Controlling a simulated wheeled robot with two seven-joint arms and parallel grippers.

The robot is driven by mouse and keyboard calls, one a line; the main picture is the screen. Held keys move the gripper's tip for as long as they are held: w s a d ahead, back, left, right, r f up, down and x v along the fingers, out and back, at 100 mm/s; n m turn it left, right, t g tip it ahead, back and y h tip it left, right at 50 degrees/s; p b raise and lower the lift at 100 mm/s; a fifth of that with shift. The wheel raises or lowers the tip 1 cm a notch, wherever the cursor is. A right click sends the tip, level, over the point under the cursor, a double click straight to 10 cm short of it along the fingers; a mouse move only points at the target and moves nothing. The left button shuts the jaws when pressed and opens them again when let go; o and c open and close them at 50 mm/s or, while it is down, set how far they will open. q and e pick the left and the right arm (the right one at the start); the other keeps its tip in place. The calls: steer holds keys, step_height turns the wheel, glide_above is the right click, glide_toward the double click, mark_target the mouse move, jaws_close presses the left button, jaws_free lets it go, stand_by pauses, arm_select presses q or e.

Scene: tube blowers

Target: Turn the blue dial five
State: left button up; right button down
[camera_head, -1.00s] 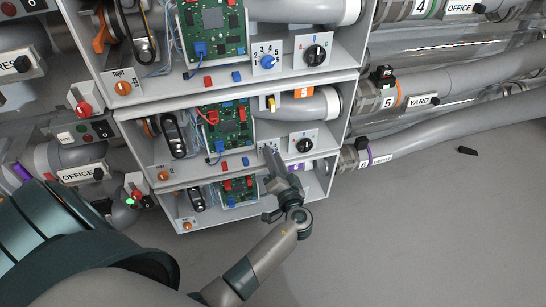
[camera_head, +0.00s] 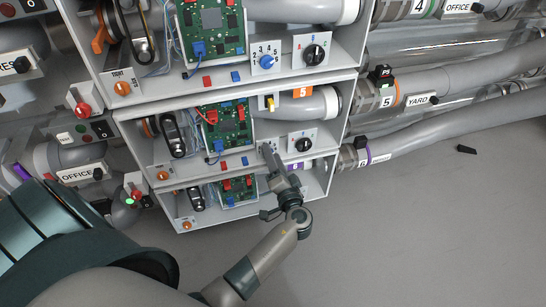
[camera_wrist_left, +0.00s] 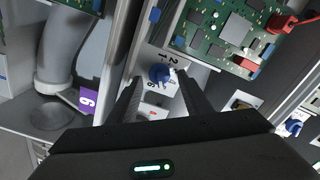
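The blue dial for five (camera_wrist_left: 158,74) sits on a white numbered plate in the bay with the orange 5 label (camera_head: 303,92). In the wrist view it shows between and just ahead of my left fingertips. My left gripper (camera_head: 268,151) is open, its fingers apart on either side of the dial; I cannot tell whether they touch it. In the wrist view the gripper (camera_wrist_left: 160,90) is seen from behind. In the head view the gripper hides most of this dial. Its exact setting cannot be read. My right gripper is not in view.
A black knob (camera_head: 304,145) sits just right of the dial plate. Another blue dial (camera_head: 267,62) is in the bay above. The purple 6 label (camera_wrist_left: 88,100) marks the bay beside. Circuit boards (camera_head: 228,125) stand to the left. Open floor (camera_head: 420,230) lies lower right.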

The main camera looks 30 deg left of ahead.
arm_select(q)
steer(key=b+v, duration=0.1)
steer(key=v, duration=1.6)
steer(key=shift+s, duration=0.2)
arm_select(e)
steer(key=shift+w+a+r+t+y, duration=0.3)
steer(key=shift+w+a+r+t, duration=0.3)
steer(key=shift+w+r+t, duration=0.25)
arm_select(q)
steer(key=shift+d, duration=0.1)
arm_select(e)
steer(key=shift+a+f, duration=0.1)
